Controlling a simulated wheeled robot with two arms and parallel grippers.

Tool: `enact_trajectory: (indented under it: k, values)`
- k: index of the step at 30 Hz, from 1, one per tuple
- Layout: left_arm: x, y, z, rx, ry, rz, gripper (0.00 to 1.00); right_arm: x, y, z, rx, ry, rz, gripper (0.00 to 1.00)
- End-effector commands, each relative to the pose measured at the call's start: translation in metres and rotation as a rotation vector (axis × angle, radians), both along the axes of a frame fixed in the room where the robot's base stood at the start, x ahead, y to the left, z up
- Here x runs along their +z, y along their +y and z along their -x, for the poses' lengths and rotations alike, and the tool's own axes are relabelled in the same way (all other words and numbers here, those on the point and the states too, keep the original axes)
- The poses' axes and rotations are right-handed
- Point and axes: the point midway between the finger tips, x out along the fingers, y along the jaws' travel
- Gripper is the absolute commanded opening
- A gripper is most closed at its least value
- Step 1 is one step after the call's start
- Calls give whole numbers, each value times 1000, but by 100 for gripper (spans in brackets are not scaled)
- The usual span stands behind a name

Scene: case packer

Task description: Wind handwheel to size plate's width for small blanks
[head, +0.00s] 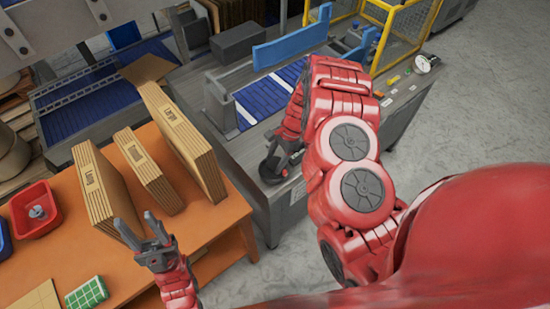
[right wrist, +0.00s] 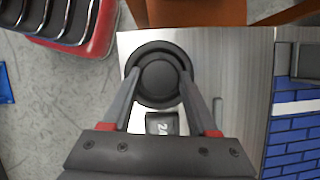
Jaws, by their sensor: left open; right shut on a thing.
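Below the wheel hub is a small dark counter (right wrist: 160,124) with pale digits, partly cut off by the gripper; I cannot read the full number. Three brown bundles of blanks, a left one (head: 98,185), a middle one (head: 148,172) and a right one (head: 185,140), stand on the orange table. My left gripper (head: 139,230) is open and empty above the table's front.
A red tray (head: 35,211) with a grey part lies on the orange table (head: 200,225) at left. A green-and-white box (head: 87,294) is near the front. Blue conveyor (head: 85,105) and yellow guard frame (head: 403,25) are at the back. Floor at right is clear.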

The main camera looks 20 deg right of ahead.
Motion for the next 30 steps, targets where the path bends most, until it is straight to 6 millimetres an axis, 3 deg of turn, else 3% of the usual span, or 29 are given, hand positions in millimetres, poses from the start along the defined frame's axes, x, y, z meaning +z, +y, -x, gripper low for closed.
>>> enact_trajectory:
  k: [12,30]
  values:
    - [24,0,0,0,0,0,50,2,0,1,-208,-1,1,4]
    - [27,0,0,0,0,0,50,0,0,1,-243,-1,0,4]
